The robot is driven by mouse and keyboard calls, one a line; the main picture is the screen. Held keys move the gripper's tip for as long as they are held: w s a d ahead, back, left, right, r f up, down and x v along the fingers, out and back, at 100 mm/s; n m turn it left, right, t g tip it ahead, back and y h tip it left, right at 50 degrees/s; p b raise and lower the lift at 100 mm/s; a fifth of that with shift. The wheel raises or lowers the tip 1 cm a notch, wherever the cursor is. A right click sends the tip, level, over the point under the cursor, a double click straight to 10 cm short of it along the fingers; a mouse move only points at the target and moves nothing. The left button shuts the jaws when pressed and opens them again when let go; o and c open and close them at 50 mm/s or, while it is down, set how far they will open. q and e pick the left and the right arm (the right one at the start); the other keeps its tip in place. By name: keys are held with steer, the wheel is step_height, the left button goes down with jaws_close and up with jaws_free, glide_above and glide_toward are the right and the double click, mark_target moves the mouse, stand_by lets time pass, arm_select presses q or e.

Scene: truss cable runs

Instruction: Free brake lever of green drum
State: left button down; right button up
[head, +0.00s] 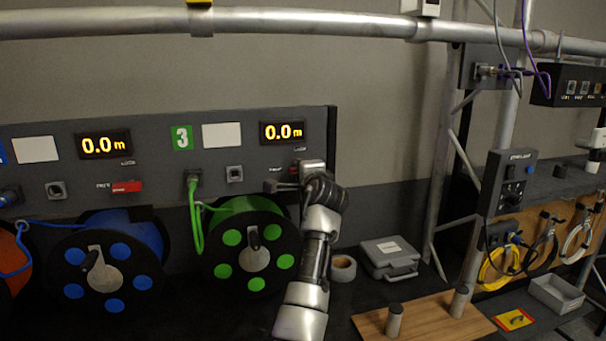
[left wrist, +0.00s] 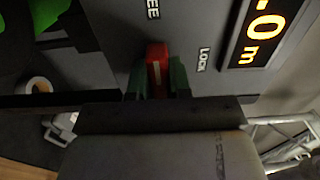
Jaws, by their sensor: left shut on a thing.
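The green drum (head: 249,248) hangs in a black reel below the panel marked 3, with its green cable plugged into a socket above it. My left gripper (head: 298,172) is at the panel, up and right of the drum. In the left wrist view its two dark green fingers (left wrist: 157,82) are shut on the red brake lever (left wrist: 157,54), one on each side. The lever sits between the partly visible FREE label and the LOCK label. In the head view the gripper mostly hides this lever. My right gripper is out of view.
The panel (head: 254,153) carries a 0.0 m display (head: 283,131) above the gripper. The blue drum (head: 106,262) with its own red lever (head: 127,187) is to the left. A tape roll (head: 342,268), a grey case (head: 390,258) and a wooden board (head: 430,318) lie to the right.

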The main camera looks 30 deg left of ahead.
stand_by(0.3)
arm_select(q)
steer(key=c, duration=1)
jaws_free()
steer(key=shift+w, duration=0.1)
steer(key=shift+c, duration=0.2)
steer(key=b+v, duration=0.3)
steer(key=v, duration=0.7)
steer(key=shift+s+d, duration=0.25)
steer(key=shift+s, duration=0.1)
